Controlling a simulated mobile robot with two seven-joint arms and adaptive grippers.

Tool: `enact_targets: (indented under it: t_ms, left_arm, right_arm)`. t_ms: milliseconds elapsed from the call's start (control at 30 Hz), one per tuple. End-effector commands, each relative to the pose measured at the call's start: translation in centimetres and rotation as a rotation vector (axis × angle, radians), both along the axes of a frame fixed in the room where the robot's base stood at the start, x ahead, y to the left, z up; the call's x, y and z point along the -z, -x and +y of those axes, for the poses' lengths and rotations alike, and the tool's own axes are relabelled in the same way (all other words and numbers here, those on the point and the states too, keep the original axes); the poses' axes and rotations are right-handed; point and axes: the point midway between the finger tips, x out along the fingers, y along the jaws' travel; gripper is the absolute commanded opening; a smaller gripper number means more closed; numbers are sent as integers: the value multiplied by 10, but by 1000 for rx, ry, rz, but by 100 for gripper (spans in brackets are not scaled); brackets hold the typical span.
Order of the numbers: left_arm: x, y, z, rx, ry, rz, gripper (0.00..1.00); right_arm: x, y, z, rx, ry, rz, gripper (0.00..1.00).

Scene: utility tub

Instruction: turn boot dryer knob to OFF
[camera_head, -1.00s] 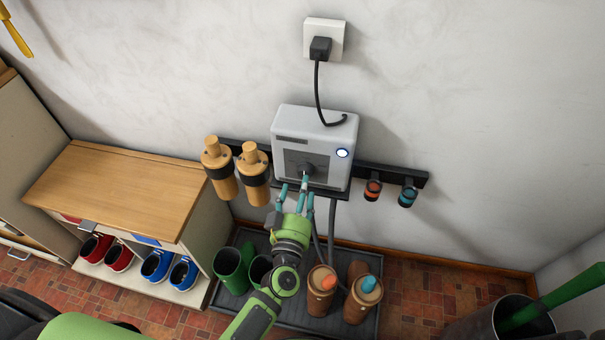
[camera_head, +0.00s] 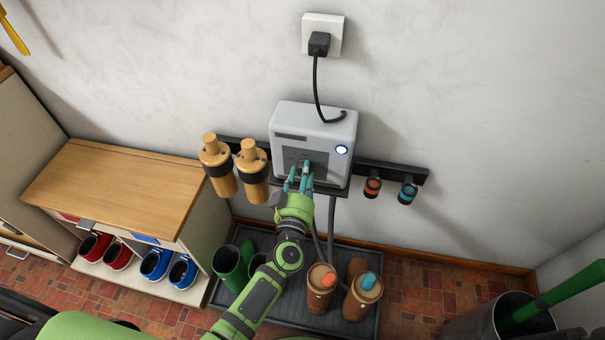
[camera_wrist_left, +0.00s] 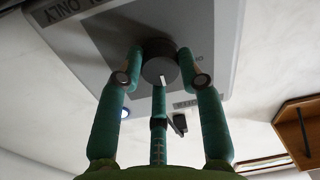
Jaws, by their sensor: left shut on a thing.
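The boot dryer (camera_head: 312,122) is a pale grey box on the wall with a darker front panel and a lit round lamp (camera_head: 341,149). Its dark round knob (camera_wrist_left: 160,62) shows in the left wrist view, with a white mark on its lower side there. My left gripper (camera_head: 302,174) reaches up to the dryer front. Its teal fingers, also seen in the left wrist view (camera_wrist_left: 158,78), are shut around the knob. In the head view the fingers mostly cover the knob. The panel lettering is only partly visible. My right gripper is out of view.
A black rail (camera_head: 385,171) carries wooden boot shapes (camera_head: 252,172) left of the dryer and dark pegs on its right. Boots stand on a tray (camera_head: 275,312) below. A shoe cabinet (camera_head: 110,185) stands left. A cord runs up to the wall socket (camera_head: 322,35).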

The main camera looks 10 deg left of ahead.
Motion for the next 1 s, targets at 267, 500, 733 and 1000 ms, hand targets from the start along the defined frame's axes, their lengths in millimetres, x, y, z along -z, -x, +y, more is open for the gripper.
enact_targets:
  t_ms: [267, 500, 733, 1000]
  left_arm:
    - [-5, -2, 1, -4, 3, -10, 5]
    - [-6, -2, 2, -5, 13, -13, 5]
    - [-7, -3, 2, -6, 45, -15, 5]
    - [-9, -3, 3, -7, 183, -18, 5]
  right_arm:
    - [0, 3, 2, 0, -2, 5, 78]
    - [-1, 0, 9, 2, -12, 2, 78]
    - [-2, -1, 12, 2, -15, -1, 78]
    - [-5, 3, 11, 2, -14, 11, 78]
